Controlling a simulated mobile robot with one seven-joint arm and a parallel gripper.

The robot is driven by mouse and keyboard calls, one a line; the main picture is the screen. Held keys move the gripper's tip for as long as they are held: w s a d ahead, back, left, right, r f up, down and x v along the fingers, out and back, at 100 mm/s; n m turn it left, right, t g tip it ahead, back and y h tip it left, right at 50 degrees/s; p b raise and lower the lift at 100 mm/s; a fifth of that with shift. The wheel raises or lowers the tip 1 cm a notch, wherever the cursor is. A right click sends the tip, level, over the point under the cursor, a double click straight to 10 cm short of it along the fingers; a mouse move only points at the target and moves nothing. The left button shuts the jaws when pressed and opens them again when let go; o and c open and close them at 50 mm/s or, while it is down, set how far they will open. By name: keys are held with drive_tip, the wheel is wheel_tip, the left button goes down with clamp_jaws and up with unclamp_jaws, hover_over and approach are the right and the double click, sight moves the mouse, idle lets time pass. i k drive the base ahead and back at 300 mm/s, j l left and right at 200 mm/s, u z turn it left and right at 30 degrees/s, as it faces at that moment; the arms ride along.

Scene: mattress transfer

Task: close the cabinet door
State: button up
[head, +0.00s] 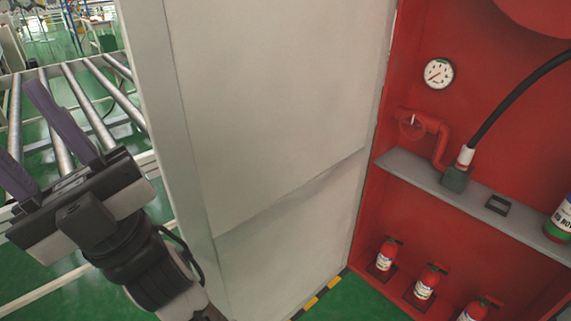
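The cabinet door (275,110) is a tall light grey panel in the middle of the head view. It stands open, hinged beside the red cabinet (403,55), whose inside shows at the right. The door's free edge (165,130) is on the left, nearer to me. My gripper (22,132) is at the left, on the outer side of that edge and apart from it. Its two dark fingers are spread with nothing between them. The door's top and the cabinet's far right side are out of view.
A grey shelf (400,170) in the cabinet holds a black hose fitting. Several small red extinguishers (385,257) stand at its bottom. A roller conveyor (70,110) lies behind my gripper at the left. Green floor (350,300) shows in front of the cabinet.

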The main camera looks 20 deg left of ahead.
sight(259, 116)
drive_tip(key=k+j+z, duration=0.1)
drive_tip(key=j, duration=0.2)
drive_tip(key=k+j+z, duration=0.15)
drive_tip(key=j, duration=0.15)
drive_tip(key=j+z, duration=0.1)
drive_tip(key=j, duration=0.2)
drive_tip(key=k+j+z, duration=0.15)
drive_tip(key=j, duration=0.15)
drive_tip(key=j+z, duration=0.1)
drive_tip(key=j, duration=0.25)
drive_tip(key=k+j+z, duration=0.15)
drive_tip(key=j, duration=0.15)
drive_tip(key=k+j+z, duration=0.1)
drive_tip(key=j+z, duration=0.25)
drive_tip(key=j, duration=0.65)
drive_tip(key=i+j+z, duration=0.15)
drive_tip(key=j, duration=0.6)
drive_tip(key=j+z, duration=0.15)
drive_tip(key=j, duration=0.6)
drive_tip(key=k+l+z, duration=0.1)
drive_tip(key=k+l, duration=0.05)
drive_tip(key=k, duration=0.1)
